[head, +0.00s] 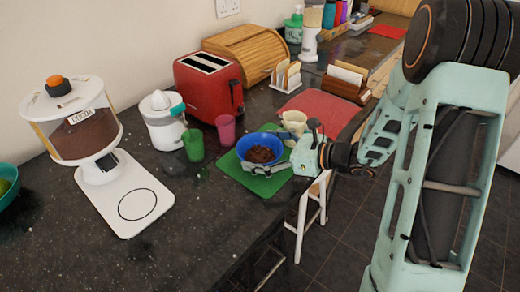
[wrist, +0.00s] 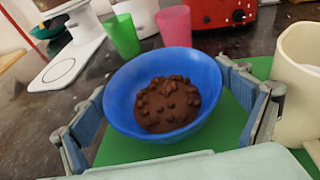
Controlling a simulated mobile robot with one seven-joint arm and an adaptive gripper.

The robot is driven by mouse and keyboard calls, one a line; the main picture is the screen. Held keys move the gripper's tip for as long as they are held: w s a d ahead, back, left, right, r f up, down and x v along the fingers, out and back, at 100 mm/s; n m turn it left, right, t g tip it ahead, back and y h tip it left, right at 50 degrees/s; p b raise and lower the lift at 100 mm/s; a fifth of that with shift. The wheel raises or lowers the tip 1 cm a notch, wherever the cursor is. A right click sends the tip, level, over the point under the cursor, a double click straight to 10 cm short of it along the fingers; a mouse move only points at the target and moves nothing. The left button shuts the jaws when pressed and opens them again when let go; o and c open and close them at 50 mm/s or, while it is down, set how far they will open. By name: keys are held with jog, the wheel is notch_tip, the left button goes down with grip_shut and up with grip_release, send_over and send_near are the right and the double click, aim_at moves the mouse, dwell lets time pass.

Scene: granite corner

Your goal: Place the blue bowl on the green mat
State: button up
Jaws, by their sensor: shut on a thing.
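The blue bowl (head: 243,146) holds a dark brown chunky food and is over the green mat (head: 268,188) in the head view. In the wrist view the blue bowl (wrist: 122,88) sits between the two fingers of my gripper (wrist: 163,88), which is shut on it. The bowl looks roughly level. The green mat (wrist: 228,128) shows around and below it in the wrist view. I cannot tell whether the bowl's base touches the mat. In the head view my gripper (head: 266,158) reaches in from the right, and part of the bowl's near side is hidden by it.
A cream mug (head: 294,121) stands close behind the bowl, near my gripper. A green cup (head: 193,145) and a pink cup (head: 226,129) stand left of the mat. A red toaster (head: 208,87), a juicer (head: 162,120) and a cocoa dispenser (head: 95,135) stand farther off.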

jog(key=o, duration=1)
jog(key=shift+r+p, duration=0.2)
jog(key=shift+p, duration=0.1)
jog(key=v, duration=1.2)
